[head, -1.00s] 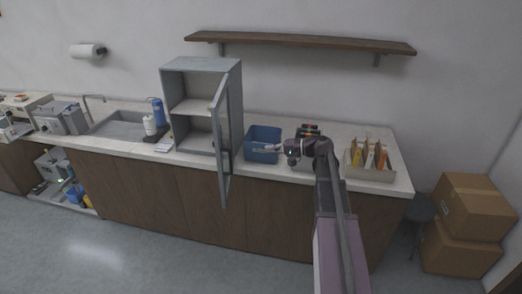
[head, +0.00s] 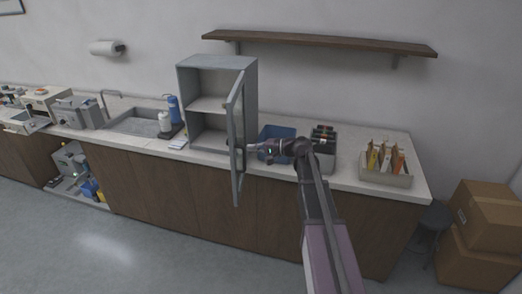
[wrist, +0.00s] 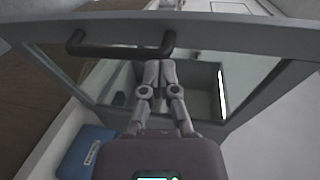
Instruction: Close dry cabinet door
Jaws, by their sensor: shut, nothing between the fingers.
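The grey dry cabinet (head: 217,66) stands on the counter with its front open, showing an inner shelf. Its framed glass door (head: 237,140) is swung out toward the room, hinged on the right side. My gripper (head: 250,148) is shut and empty, beside the right face of the door. In the wrist view my gripper (wrist: 160,68) points at the door (wrist: 235,38), close to its glass and frame. The dark door handle (wrist: 120,50) lies just beyond the fingertips. Whether the fingertips touch the door I cannot tell.
A blue bin (head: 277,135) sits right of the cabinet, close to my arm. A dark rack (head: 323,142) and a tray of packets (head: 385,174) stand farther right. Bottles (head: 168,118) and a sink (head: 135,122) are at left. Cardboard boxes (head: 485,225) stand on the floor.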

